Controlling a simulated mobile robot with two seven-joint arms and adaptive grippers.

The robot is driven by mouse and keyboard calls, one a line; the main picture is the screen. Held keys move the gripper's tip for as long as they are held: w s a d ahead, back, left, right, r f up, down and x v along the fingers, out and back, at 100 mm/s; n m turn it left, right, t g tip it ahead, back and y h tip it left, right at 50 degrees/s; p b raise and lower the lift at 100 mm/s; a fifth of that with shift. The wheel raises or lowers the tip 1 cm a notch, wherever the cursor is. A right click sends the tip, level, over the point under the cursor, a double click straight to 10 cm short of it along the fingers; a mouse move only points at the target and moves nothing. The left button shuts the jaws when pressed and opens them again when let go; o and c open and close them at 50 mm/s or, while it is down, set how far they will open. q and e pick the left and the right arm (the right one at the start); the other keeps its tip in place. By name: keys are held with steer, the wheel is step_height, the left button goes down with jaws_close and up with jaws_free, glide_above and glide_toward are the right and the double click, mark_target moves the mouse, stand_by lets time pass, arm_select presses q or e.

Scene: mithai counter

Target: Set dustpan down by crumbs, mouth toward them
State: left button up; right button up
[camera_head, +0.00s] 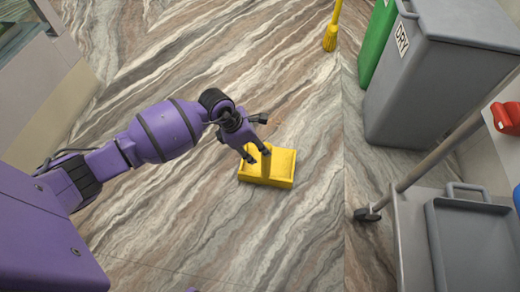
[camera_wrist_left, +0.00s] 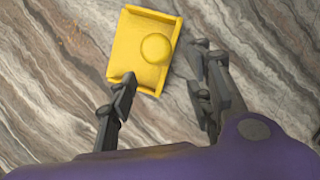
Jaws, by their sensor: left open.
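The yellow dustpan (camera_head: 284,172) appears to rest flat on the floor, its handle (camera_head: 266,164) standing up. In the left wrist view the dustpan (camera_wrist_left: 131,45) shows its handle end-on as a round knob. My left gripper (camera_head: 257,139) is open just above and beside the dustpan. In the left wrist view the fingers of this gripper (camera_wrist_left: 164,62) are spread, with nothing clasped between them. Faint orange crumbs (camera_head: 275,122) lie on the floor beyond the pan; they also show in the left wrist view (camera_wrist_left: 72,38), on the pan's open side. The mouth appears to face them, with a gap between.
A yellow broom (camera_head: 331,38) stands at the top. A grey bin (camera_head: 430,75) labelled DRY and a green bin (camera_head: 377,45) stand at upper right. A metal cart (camera_head: 405,230) with a grey tray (camera_head: 436,235) is at lower right. The marbled floor around the dustpan is clear.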

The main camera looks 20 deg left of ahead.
arm_select(q)
steer(key=shift+v, duration=0.85)
